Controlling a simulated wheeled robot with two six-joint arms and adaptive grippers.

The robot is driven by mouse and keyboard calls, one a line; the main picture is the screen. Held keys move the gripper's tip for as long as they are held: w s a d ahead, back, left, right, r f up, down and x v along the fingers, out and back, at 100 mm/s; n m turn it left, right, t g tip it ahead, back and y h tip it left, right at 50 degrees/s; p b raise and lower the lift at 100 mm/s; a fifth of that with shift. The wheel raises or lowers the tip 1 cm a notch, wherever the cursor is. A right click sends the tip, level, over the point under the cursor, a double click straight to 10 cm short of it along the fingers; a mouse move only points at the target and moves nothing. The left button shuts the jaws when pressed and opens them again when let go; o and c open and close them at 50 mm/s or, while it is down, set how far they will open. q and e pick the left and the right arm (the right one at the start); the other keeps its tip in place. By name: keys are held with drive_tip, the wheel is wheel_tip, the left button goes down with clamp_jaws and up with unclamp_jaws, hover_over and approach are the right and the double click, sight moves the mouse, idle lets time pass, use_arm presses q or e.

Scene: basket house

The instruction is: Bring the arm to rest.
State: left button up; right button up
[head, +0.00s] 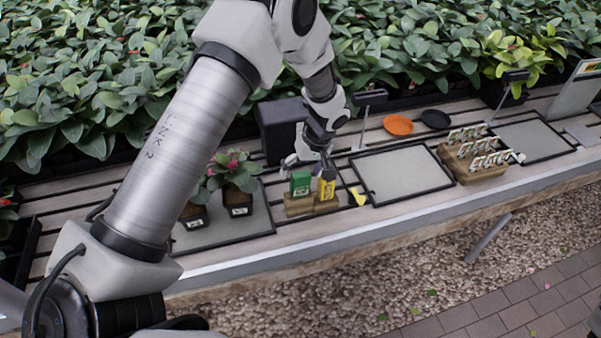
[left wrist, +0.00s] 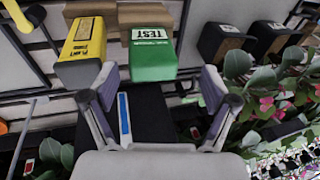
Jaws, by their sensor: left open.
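My left arm comes in from the left in the head view and reaches across the slatted bench. My left gripper (head: 308,162) is over the back of the bench, just behind a green box (head: 300,183) and a yellow box (head: 327,185). In the left wrist view the fingers of the left gripper (left wrist: 160,88) are spread wide with nothing between them. The green box (left wrist: 152,55), marked TEST, is ahead of the fingertips, and the yellow box (left wrist: 84,45) is to its left. Both boxes stand in a wooden holder (head: 312,205). My right gripper is not in view.
Potted flowering plants (head: 238,185) stand left of the boxes. A black box (head: 280,128) is behind the gripper. A grey tray (head: 402,173), a wooden rack of labels (head: 470,160) and orange (head: 398,125) and dark saucers (head: 436,119) lie to the right. Dense foliage lines the back.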

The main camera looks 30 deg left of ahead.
use_arm(q)
drive_tip(key=v, duration=1.1)
drive_tip(key=s+f+g, duration=0.5)
drive_tip(key=s+f, duration=1)
drive_tip(key=f, duration=0.1)
drive_tip(key=s+d+f+m+t+h, duration=0.1)
drive_tip(key=s+d+f+m+h, duration=0.3)
drive_tip(key=s, duration=0.6)
drive_tip(key=s+d+f+m+t+y, duration=0.1)
drive_tip(key=s+f, duration=0.4)
drive_tip(key=s, duration=0.5)
drive_tip(key=w+m+t, duration=0.4)
drive_tip(key=w, duration=0.1)
drive_tip(key=shift+w+a+f+m, duration=0.15)
drive_tip(key=shift+a+m, duration=0.05)
drive_tip(key=shift+m, duration=0.1)
